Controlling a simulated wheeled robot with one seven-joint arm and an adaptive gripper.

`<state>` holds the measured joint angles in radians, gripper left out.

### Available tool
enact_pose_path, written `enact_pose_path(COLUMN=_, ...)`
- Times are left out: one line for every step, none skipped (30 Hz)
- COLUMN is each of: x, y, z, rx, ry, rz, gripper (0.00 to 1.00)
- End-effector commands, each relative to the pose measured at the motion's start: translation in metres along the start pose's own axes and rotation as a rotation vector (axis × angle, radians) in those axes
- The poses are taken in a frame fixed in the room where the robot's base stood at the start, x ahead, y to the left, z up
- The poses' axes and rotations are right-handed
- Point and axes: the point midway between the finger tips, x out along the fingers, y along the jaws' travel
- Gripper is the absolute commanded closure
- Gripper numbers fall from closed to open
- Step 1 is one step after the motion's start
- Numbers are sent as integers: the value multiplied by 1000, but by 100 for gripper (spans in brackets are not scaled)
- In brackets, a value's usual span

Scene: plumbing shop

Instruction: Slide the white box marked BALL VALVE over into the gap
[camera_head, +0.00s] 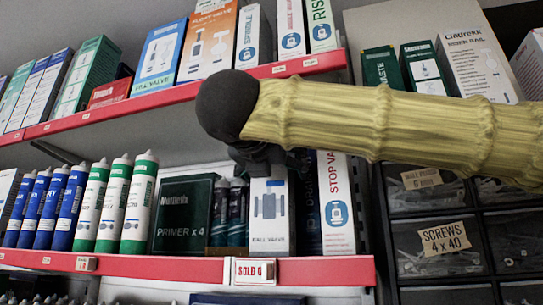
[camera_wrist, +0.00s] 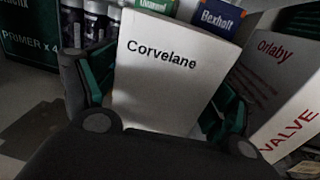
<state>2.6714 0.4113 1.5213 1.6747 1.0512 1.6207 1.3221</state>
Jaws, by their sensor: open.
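The white box marked BALL VALVE (camera_head: 268,222) stands upright on the lower red-edged shelf, beneath my gripper (camera_head: 265,160). In the wrist view, a white box face reading Corvelane (camera_wrist: 165,75), apparently the top of this box, lies between my gripper's (camera_wrist: 155,100) green-padded fingers. The fingers are open, one at each side; I cannot tell whether they touch it. To its right is a narrow dark space (camera_head: 305,235) with a dark blue box set back, before the white STOP VALVE box (camera_head: 337,215). My gripper hides the box's upper part in the head view.
Dark tubes (camera_head: 230,215) and a green PRIMER box (camera_head: 183,215) stand to the left, close by. The upper shelf (camera_head: 110,113) holds several boxes above. Drawers of screws (camera_head: 438,240) are at right.

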Motion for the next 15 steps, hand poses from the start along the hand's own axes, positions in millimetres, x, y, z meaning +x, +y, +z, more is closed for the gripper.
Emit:
enact_pose_path(x=1, y=0, z=0, rx=0, ry=0, rz=0, gripper=14)
enact_pose_path(x=2, y=0, z=0, rx=0, ry=0, rz=0, gripper=14)
enact_pose_path(x=2, y=0, z=0, rx=0, ry=0, rz=0, gripper=14)
enact_pose_path(x=2, y=0, z=-1, rx=0, ry=0, rz=0, gripper=14)
enact_pose_path(x=2, y=0, z=-1, rx=0, ry=0, rz=0, gripper=14)
enact_pose_path(x=2, y=0, z=-1, rx=0, ry=0, rz=0, gripper=14)
enact_pose_path(x=2, y=0, z=-1, rx=0, ry=0, rz=0, gripper=14)
enact_pose_path(x=2, y=0, z=-1, rx=0, ry=0, rz=0, gripper=14)
enact_pose_path(x=2, y=0, z=-1, rx=0, ry=0, rz=0, gripper=14)
enact_pose_path(x=2, y=0, z=0, rx=0, ry=0, rz=0, gripper=16)
enact_pose_path(x=2, y=0, z=0, rx=0, ry=0, rz=0, gripper=22)
enact_pose_path(x=2, y=0, z=0, rx=0, ry=0, rz=0, gripper=29)
enact_pose_path(x=2, y=0, z=0, rx=0, ry=0, rz=0, gripper=34)
enact_pose_path(x=2, y=0, z=0, rx=0, ry=0, rz=0, gripper=40)
enact_pose_path(x=2, y=0, z=0, rx=0, ry=0, rz=0, gripper=47)
